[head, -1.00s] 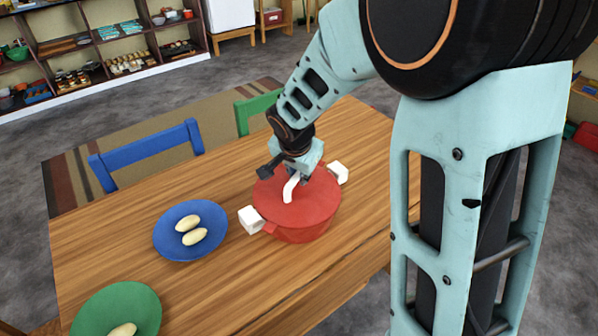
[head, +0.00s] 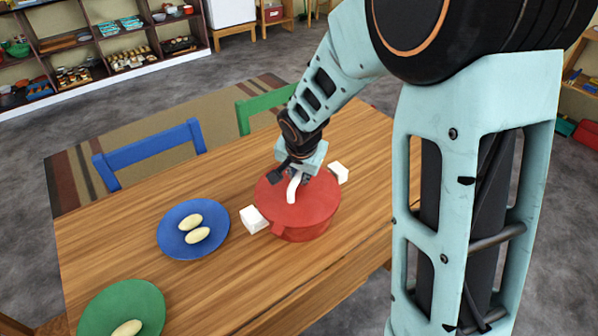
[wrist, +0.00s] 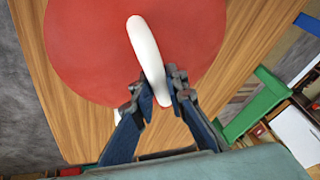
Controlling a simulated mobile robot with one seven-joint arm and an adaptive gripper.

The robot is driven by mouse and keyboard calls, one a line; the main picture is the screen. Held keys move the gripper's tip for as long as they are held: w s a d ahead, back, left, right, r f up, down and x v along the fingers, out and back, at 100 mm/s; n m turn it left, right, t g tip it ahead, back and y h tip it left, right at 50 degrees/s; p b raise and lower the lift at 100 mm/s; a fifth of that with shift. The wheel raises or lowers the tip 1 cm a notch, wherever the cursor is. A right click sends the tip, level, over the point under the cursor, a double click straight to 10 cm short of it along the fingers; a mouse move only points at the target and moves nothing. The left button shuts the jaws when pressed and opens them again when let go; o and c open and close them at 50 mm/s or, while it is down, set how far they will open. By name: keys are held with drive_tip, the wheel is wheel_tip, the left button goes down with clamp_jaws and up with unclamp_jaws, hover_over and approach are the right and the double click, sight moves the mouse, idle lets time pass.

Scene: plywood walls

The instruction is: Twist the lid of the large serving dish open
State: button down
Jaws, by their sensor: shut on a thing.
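The large serving dish (head: 300,231) is a red round pot with white blocky side handles, standing on the wooden table. Its red lid (head: 318,205) sits on top and looks seated level. A white curved lid handle (head: 292,188) rises from the lid. My gripper (head: 301,172) is above the lid, shut on the far end of this handle. In the wrist view my gripper (wrist: 163,98) has one finger on each side of the white handle (wrist: 147,50), over the red lid (wrist: 85,50). The fingers partly hide the handle's near end.
A blue plate (head: 172,240) with two pale oval items lies left of the dish. A green plate (head: 105,305) with a similar item is at the front left. A blue chair (head: 150,152) and a green chair (head: 262,108) stand behind the table (head: 225,290).

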drive_tip(key=shift+a+n+y+p, duration=0.1)
drive_tip(key=shift+n+y+p, duration=0.3)
drive_tip(key=shift+n+p, duration=0.75)
drive_tip(key=shift+m, duration=0.25)
drive_tip(key=c, duration=1.8)
unclamp_jaws()
drive_tip(key=shift+c, duration=0.2)
drive_tip(key=shift+r, duration=0.15)
